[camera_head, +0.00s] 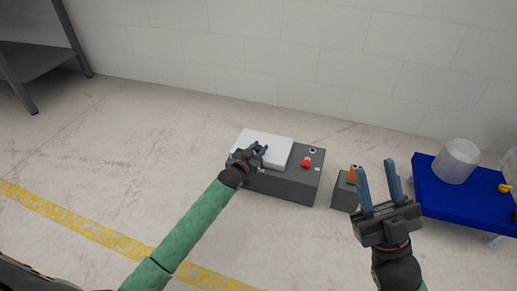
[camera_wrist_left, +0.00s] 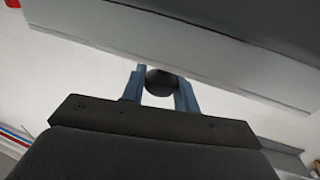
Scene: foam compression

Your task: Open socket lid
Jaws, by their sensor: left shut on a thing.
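A dark grey machine box with a white lid (camera_head: 268,143) on its top stands on the floor near the middle of the head view. The lid looks closed. My left gripper (camera_head: 260,149) is at the front left edge of the lid. In the left wrist view its blue fingers (camera_wrist_left: 160,88) are shut on a round dark knob (camera_wrist_left: 160,82) at the lid's edge. My right gripper (camera_head: 378,187) is raised at the right, with its blue fingers apart and nothing between them.
A red button (camera_head: 306,162) sits on the box's right top. A small grey box with an orange part (camera_head: 352,174) stands right of it. A blue cart (camera_head: 440,193) holds a whitish translucent container (camera_head: 456,161). Open floor lies to the left, with a yellow line (camera_head: 105,236).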

